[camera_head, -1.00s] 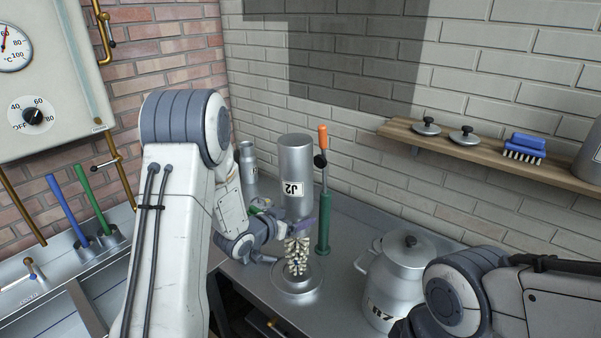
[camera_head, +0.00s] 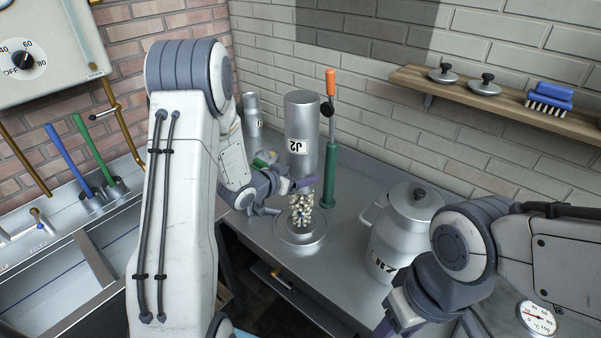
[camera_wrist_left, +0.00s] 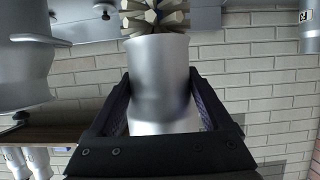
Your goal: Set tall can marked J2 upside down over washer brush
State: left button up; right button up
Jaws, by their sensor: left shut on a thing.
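The tall can marked J2 (camera_head: 301,125) is upside down, its label inverted, upright in line above the washer brush (camera_head: 302,211). My left gripper (camera_head: 303,186) is shut on the can near its low mouth end. The brush's pale bristles show below the mouth, above a round metal base; whether its tip is inside the can is hidden. In the left wrist view the can (camera_wrist_left: 160,75) sits between the dark jaws, with the bristles (camera_wrist_left: 155,14) beyond its mouth. My right gripper (camera_head: 400,312) is low at the right, its fingers unclear.
A green post with an orange-tipped lever (camera_head: 329,175) stands close to the right of the can. A lidded churn marked R7 (camera_head: 400,232) stands further right on the metal counter. A smaller can (camera_head: 253,112) is behind. A wall shelf (camera_head: 480,98) holds lids and a blue brush.

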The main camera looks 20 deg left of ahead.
aim_at(299, 216)
pick_arm(q)
jog(key=shift+f+b, duration=6.6)
jog(key=shift+f, duration=1.65)
jog(key=o, duration=1.5)
jog(key=shift+s, duration=0.1)
jog(key=b+v, duration=0.1)
jog(key=v, duration=0.9)
jog(key=s+d+r+m+g+y, duration=0.1)
jog(key=s+d+g+y, duration=0.15)
jog(key=d, duration=0.35)
jog(key=s+d+r+m+g+y, duration=0.1)
jog(key=s+d+g, duration=0.2)
jog(key=d, duration=0.3)
jog(key=s+d+r+g, duration=0.1)
jog(key=s+d+g, duration=0.1)
jog(key=s, duration=0.5)
jog(key=s+d+r+m+g, duration=0.1)
jog(key=s+d, duration=0.3)
jog(key=s, duration=0.4)
jog(key=s+d+r+g+p, duration=0.1)
jog(key=s+d+r+g, duration=0.1)
jog(key=s, duration=0.5)
jog(key=shift+s+d+r+g, duration=0.2)
jog(key=shift+d+g, duration=0.35)
jog(key=shift+g, duration=0.5)
